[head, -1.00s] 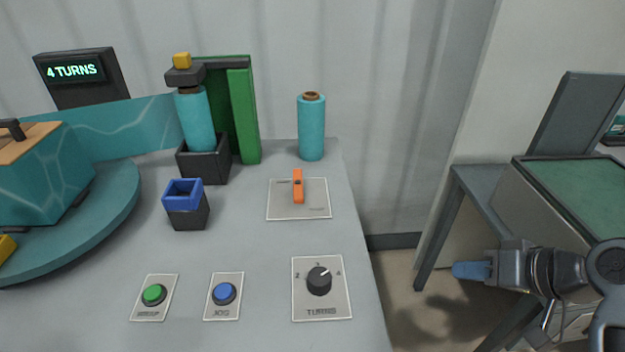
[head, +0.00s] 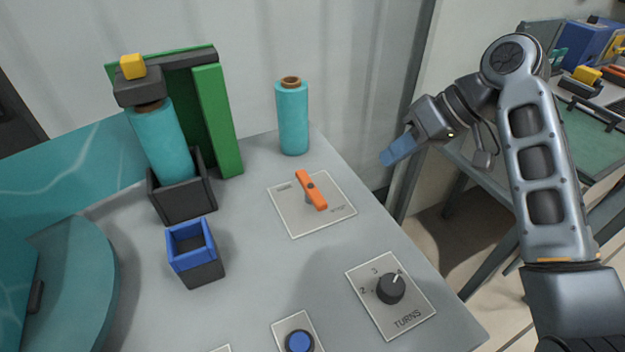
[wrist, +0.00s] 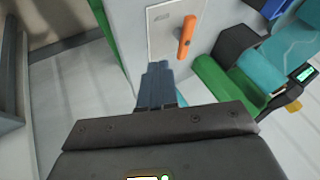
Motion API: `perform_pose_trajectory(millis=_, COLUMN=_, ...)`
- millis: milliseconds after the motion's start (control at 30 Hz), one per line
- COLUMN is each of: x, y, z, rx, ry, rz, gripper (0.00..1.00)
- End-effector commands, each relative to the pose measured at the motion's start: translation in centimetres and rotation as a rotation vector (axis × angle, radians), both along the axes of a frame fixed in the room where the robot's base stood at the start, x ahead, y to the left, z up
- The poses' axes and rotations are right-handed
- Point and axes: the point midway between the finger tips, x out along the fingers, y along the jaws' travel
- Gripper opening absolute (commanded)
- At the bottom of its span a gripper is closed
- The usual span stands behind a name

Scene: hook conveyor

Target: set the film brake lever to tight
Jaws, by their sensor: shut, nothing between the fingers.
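The orange film brake lever (head: 311,190) stands on a light label plate (head: 330,215) near the right side of the grey table. In the head view it points from upper left to lower right. The plate's lettering is too small to read. My gripper (head: 391,157) is shut and empty, in the air to the right of the lever and apart from it. In the wrist view the shut blue fingers (wrist: 156,75) lie below and left of the lever (wrist: 187,37), with a gap between.
A teal film roll (head: 293,118) stands behind the plate. A green post with a teal roll (head: 160,145) and a blue-rimmed box (head: 192,250) are to the left. The TURNS knob (head: 390,288) and blue JOG button (head: 299,342) are in front.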

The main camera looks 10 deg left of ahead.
Motion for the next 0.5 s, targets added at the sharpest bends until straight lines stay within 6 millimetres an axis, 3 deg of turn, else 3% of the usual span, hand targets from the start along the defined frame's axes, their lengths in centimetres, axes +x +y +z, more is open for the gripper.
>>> perform_pose_trajectory(millis=333, x=0.0, y=0.1, z=-0.1, rx=0.0, ry=0.0, rz=0.0, gripper=0.0)
perform_pose_trajectory(millis=500, x=0.0, y=1.0, z=-1.3, rx=0.001, ry=0.002, rz=0.001, gripper=0.0)
